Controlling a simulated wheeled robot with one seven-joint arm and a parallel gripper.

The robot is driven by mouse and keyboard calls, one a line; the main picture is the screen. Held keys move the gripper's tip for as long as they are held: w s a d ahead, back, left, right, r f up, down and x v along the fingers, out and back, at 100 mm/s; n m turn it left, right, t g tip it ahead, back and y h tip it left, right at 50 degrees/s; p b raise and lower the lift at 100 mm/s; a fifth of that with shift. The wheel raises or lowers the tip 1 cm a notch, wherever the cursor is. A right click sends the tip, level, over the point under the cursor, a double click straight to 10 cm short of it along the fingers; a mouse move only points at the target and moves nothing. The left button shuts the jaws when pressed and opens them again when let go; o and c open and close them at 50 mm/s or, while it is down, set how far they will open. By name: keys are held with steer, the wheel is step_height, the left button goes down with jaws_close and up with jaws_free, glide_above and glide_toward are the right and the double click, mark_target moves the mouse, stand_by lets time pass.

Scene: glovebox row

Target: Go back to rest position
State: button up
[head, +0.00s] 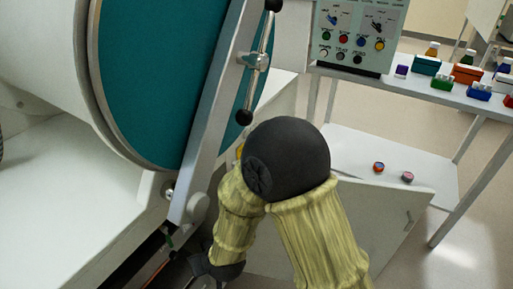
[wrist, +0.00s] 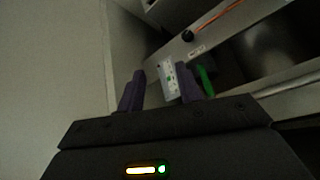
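My gripper (wrist: 160,72) shows in the wrist view with its two dark purple fingers apart. I see nothing held between them. A pale labelled piece and a green piece (wrist: 206,80) show beyond or beside the right finger; I cannot tell how far away. In the head view my arm in its yellowish sleeve bends down at a dark elbow, and the gripper is mostly hidden low at the picture's bottom edge.
A round teal glovebox door (head: 158,75) with a metal bar handle (head: 254,62) stands close left of my arm. A control panel (head: 357,35) is behind. A white shelf table (head: 455,97) at right holds small coloured boxes. Floor at far right is clear.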

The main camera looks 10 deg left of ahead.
steer(key=w+d+r+m+h, duration=0.1)
steer(key=w+d+r+m, duration=0.2)
steer(key=d, duration=0.6)
steer(key=w+d+r+m+h, duration=0.15)
steer(key=w+d+r, duration=0.3)
steer(key=d, duration=0.45)
steer(key=s+d+r+m+g+h, duration=0.1)
steer(key=s+d+r+m, duration=0.15)
steer(key=d, duration=0.75)
steer(key=s+d+r+m+g+h, duration=0.1)
steer(key=s+d+r+h, duration=0.15)
steer(key=d, duration=0.75)
steer(key=w+p+v, duration=0.3)
steer(key=p+v, duration=1.2)
steer(key=p, duration=0.1)
steer(key=w+d+r+p+v, duration=0.1)
steer(key=w+p+v, duration=0.2)
steer(key=p+v, duration=1.3)
steer(key=shift+w+r+y+p, duration=0.2)
steer(key=shift+r+y+p, duration=0.1)
steer(key=shift+r, duration=0.1)
steer(key=shift+w, duration=0.1)
